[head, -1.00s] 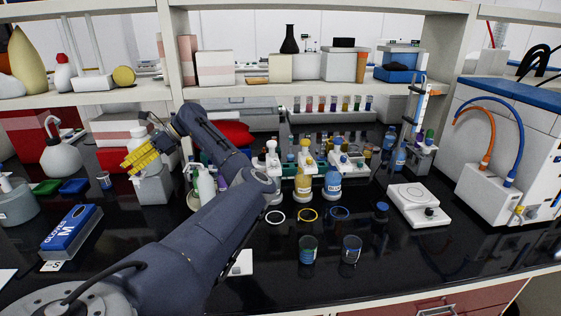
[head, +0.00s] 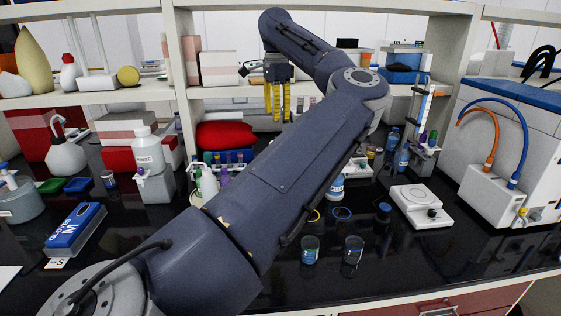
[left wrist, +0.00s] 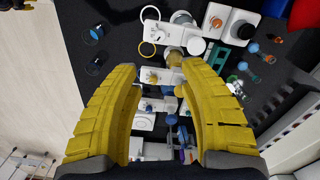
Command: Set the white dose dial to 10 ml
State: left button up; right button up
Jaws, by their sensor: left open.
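In the left wrist view a row of bottle-top dispensers shows from above. The dial markings are too small to read. In the head view my left arm hides most of this row; a bottle with a blue label (head: 336,188) peeks out below it. My left gripper (head: 277,103) points down, open and empty, above and behind the row. Its yellow fingers (left wrist: 160,76) frame the row, apart from it.
Two small beakers (head: 310,250) (head: 353,250) stand at the front. A white device with a dark knob (head: 420,208) is at the right. A white bottle (head: 148,152) stands on a grey block at the left. The shelf edge (head: 220,91) runs behind the gripper.

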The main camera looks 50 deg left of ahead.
pick_arm(q)
notch_tip(320, 180, down, 17)
jog(key=shift+r, duration=0.2)
dwell(0.4)
jog(key=shift+c, duration=0.3)
